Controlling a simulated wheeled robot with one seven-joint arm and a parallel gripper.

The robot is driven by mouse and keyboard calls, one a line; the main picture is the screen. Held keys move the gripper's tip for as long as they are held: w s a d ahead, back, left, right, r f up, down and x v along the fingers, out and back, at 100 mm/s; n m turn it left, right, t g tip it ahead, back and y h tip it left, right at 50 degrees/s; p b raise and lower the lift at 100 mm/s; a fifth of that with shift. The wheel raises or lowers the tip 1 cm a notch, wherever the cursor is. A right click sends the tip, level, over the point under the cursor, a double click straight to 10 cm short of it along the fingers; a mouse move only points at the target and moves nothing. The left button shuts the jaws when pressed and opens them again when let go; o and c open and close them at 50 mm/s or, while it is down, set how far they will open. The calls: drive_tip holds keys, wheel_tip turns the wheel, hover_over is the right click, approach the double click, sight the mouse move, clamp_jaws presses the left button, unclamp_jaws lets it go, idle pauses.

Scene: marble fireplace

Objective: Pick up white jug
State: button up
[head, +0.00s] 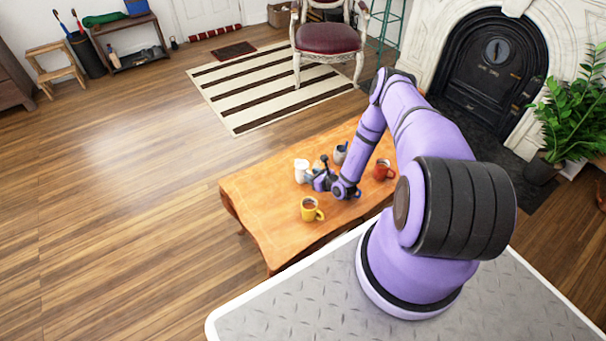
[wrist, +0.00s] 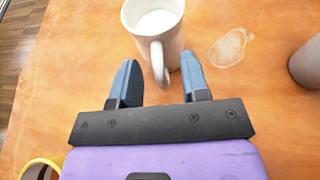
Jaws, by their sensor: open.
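The white jug (head: 301,171) stands upright on the wooden table, at the far side of my gripper in the head view. In the wrist view the white jug (wrist: 153,22) is at the top centre, with its handle pointing toward my gripper. My gripper (wrist: 160,80) is open, and its two fingers lie either side of the handle's line. The handle's lower end reaches between the fingertips in the picture; I cannot tell whether anything touches. In the head view my gripper (head: 316,175) is low over the table, just right of the jug and partly hidden by my arm.
A yellow mug (head: 312,209) stands nearer on the table (head: 257,213). A red mug (head: 383,170) is to the right, and a grey mug (head: 340,154) is behind. A pale ring stain (wrist: 228,47) marks the table. The table's left part is clear.

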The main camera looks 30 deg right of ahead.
drive_tip(key=shift+w+a+f, duration=0.1)
drive_tip(key=shift+w+f, duration=0.05)
drive_tip(key=shift+w, duration=0.2)
clamp_jaws()
